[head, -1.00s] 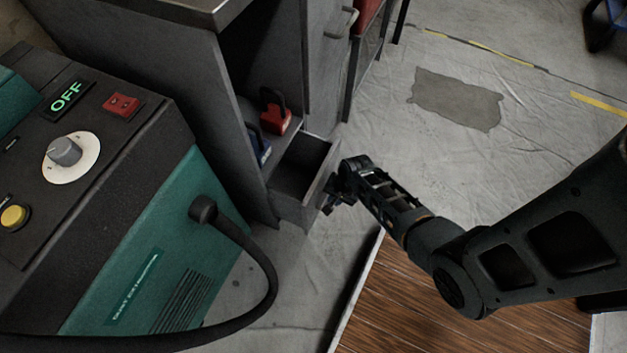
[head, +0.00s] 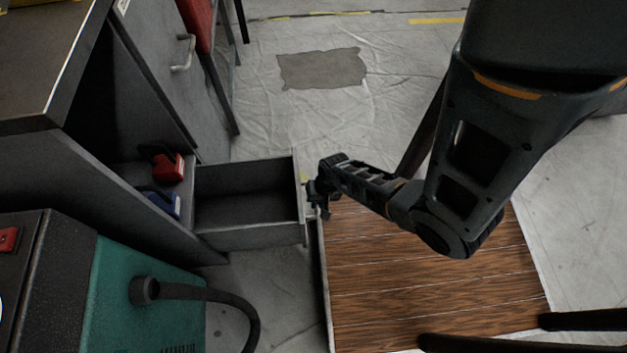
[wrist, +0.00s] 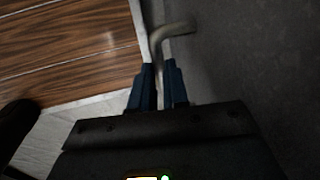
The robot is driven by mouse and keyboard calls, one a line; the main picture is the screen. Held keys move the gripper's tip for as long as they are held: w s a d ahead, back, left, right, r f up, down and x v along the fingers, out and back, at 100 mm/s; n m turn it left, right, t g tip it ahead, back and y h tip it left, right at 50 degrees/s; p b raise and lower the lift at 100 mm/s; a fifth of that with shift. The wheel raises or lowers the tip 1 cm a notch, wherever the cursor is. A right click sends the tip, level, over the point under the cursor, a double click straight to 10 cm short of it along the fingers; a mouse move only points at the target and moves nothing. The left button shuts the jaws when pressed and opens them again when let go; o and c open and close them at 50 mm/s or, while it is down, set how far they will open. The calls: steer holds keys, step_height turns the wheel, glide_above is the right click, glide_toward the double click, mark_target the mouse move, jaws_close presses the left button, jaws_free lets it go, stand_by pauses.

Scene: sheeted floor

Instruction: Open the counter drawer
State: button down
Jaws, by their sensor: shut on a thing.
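The counter drawer (head: 250,236) is a grey box pulled well out of the counter's lower part, and its inside looks empty. My gripper (head: 318,202) is at the drawer's front face in the head view. In the wrist view, the blue fingers of my gripper (wrist: 160,82) are closed around the bent metal drawer handle (wrist: 172,36). The drawer front (wrist: 235,60) fills the right side of that view. My arm hides most of the handle in the head view.
Red (head: 168,166) and blue (head: 160,202) padlock-like items sit on the counter shelf (head: 125,172) by the drawer. A teal machine (head: 110,300) with a black hose stands front left. A wooden platform (head: 420,290) lies on the floor right of the drawer.

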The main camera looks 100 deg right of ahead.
steer(key=c, duration=1.1)
jaws_free()
steer(key=shift+s+r+p, duration=0.25)
steer(key=shift+r+p, duration=0.25)
steer(key=shift+r, duration=0.75)
steer(key=shift+s+r+p, duration=0.3)
steer(key=shift+r+p, duration=0.25)
steer(key=shift+r, duration=0.75)
steer(key=shift+s+r+p, duration=0.25)
steer(key=shift+r+p, duration=0.25)
steer(key=shift+r, duration=0.75)
steer(key=shift+r, duration=0.1)
steer(key=w+a+r+n+t+p, duration=0.2)
steer(key=a+r+n, duration=0.4)
steer(key=r, duration=1.2)
steer(key=w+a+r+n+t+p, duration=0.2)
steer(key=a+r+n+t+p, duration=0.2)
steer(key=r, duration=1.4)
steer(key=w+a+r+n+t+p, duration=0.2)
steer(key=a+r+n+t, duration=0.4)
steer(key=r, duration=1.2)
steer(key=shift+w+a+r+n+t+p, duration=0.15)
steer(key=shift+a+n+t+p, duration=0.1)
steer(key=shift+a+n, duration=0.2)
steer(key=shift+w+a+r+n+t+p, duration=0.1)
steer(key=shift+a+r+n+t+p, duration=0.1)
steer(key=shift+a+n, duration=0.25)
